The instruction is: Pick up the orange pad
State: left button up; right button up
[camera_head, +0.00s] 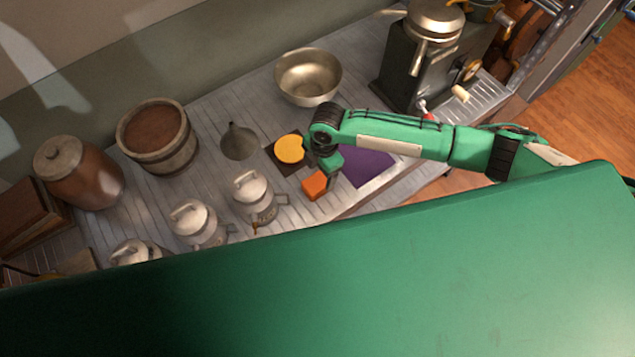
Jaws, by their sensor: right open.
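The orange pad (315,186) is a small, bright orange block-like piece on the slatted metal counter, near its front edge. My right gripper (325,168) is open, with its fingers pointing down just above and beside the orange pad's far right side. I cannot tell whether the fingers touch the pad. Part of the pad's upper edge is close behind the gripper. My left gripper does not show.
A round yellow piece (289,149) on a dark square and a purple sheet (367,165) lie close by. A white lidded can (254,197) stands left of the pad. A metal bowl (308,77), a funnel (239,142) and a grinder (420,62) stand farther back.

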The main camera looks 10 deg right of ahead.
aim_at(318, 182)
notch_tip(318, 182, down, 3)
jog(key=shift+a+r, duration=0.15)
jog(key=shift+r, duration=0.05)
jog(key=shift+f+p, duration=0.55)
notch_tip(318, 182, down, 3)
jog(key=shift+f+p, duration=0.1)
jog(key=shift+p, duration=0.45)
jog(key=shift+f, duration=0.45)
jog(key=shift+f, duration=0.3)
jog(key=shift+c, duration=0.2)
jog(key=c, duration=1)
